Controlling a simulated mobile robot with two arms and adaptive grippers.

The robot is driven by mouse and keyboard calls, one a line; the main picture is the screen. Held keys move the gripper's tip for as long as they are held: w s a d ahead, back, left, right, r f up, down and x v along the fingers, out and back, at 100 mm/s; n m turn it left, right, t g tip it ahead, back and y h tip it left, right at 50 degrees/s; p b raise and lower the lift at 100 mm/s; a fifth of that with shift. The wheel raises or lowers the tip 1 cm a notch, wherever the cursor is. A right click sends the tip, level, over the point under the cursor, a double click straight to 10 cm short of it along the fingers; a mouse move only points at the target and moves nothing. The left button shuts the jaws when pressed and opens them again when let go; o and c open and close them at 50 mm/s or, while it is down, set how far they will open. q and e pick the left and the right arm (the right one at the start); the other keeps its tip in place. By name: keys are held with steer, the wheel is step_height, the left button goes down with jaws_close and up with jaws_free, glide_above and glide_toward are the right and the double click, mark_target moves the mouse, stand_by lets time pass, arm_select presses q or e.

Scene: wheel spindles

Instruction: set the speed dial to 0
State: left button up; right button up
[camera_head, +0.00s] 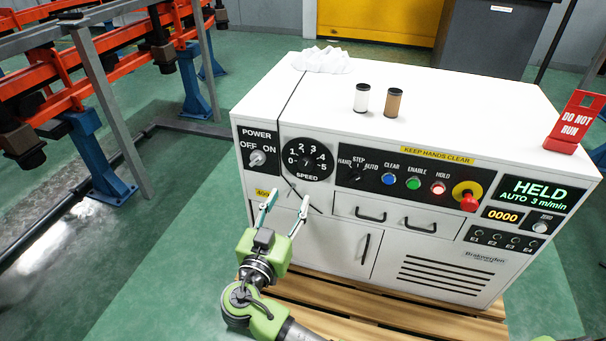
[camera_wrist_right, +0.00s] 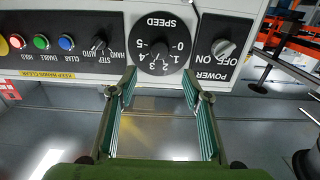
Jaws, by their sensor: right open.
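The speed dial (camera_head: 307,160) is a round black dial marked 0 to 5 on the white machine's front. It appears upside down in the right wrist view (camera_wrist_right: 160,42). Its small pointer seems to be near 3. The display (camera_head: 541,195) reads HELD, AUTO, 3 m/min. My right gripper (camera_head: 285,203) is open and empty, in front of and below the dial. In the wrist view its fingers (camera_wrist_right: 163,90) are spread, with the dial beyond and between them, apart from it. My left gripper is not in view.
The power switch (camera_head: 257,158) is left of the dial; the mode selector (camera_head: 354,177) and lit buttons (camera_head: 413,183) are right. A red emergency stop (camera_head: 468,201) stands out farther right. Two small spools (camera_head: 392,102) and a white cloth (camera_head: 322,60) lie on top.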

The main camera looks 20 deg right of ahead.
mark_target(305, 167)
steer(key=x, duration=1.2)
steer(key=shift+w+d, duration=0.1)
steer(key=c, duration=1.1)
